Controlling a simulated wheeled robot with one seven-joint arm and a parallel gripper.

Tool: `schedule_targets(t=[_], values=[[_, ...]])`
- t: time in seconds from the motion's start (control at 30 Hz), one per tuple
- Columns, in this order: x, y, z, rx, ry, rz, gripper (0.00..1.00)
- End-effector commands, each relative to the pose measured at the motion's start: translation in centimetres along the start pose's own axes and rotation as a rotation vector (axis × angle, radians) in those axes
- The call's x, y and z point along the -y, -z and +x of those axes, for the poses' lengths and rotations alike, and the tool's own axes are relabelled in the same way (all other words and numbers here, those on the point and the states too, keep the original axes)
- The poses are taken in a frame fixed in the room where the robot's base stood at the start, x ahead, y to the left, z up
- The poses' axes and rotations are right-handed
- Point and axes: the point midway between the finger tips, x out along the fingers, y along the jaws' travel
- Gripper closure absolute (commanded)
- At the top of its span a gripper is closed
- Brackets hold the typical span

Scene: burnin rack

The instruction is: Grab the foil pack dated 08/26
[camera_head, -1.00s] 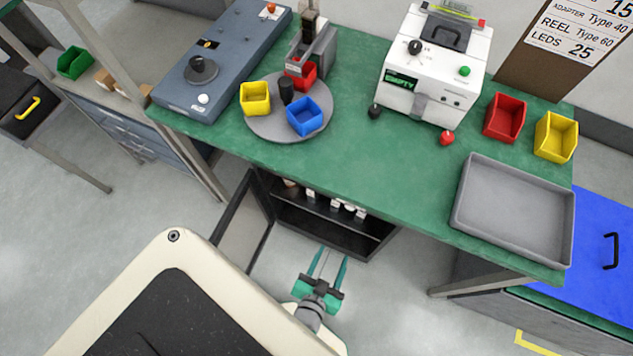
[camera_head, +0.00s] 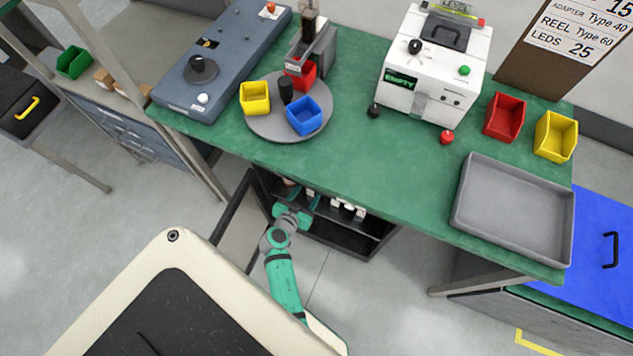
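Small pale items (camera_head: 347,208) sit on the shelf of an open dark cabinet (camera_head: 350,239) under the green bench. They are too small to read any date, so I cannot tell which is the foil pack dated 08/26. My gripper (camera_head: 304,194) is at the cabinet opening, at the left part of the shelf, left of the pale items. Its teal fingers look apart, with their tips partly in shadow under the bench edge. I see nothing held between them. The gripper hides part of the shelf.
The cabinet door (camera_head: 241,224) stands open on the left, close to my arm. The green bench top (camera_head: 365,165) overhangs the opening. On it are a turntable (camera_head: 262,127) with coloured bins, a white machine (camera_head: 432,75) and a grey tray (camera_head: 515,212).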

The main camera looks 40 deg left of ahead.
Motion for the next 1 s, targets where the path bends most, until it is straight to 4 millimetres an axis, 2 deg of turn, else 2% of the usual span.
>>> schedule_targets(t=[0.2, 0.53, 0.8, 1.0], values=[[0.0, 1.8, 3.2, 0.0, 0.0, 0.002, 0.5], [0.0, 3.0, 5.4, 0.0, 0.0, 0.002, 0.5], [0.0, 4.9, 8.8, 0.001, 0.0, 0.002, 0.5], [0.0, 4.8, 10.0, 0.001, 0.001, 0.001, 0.5]])
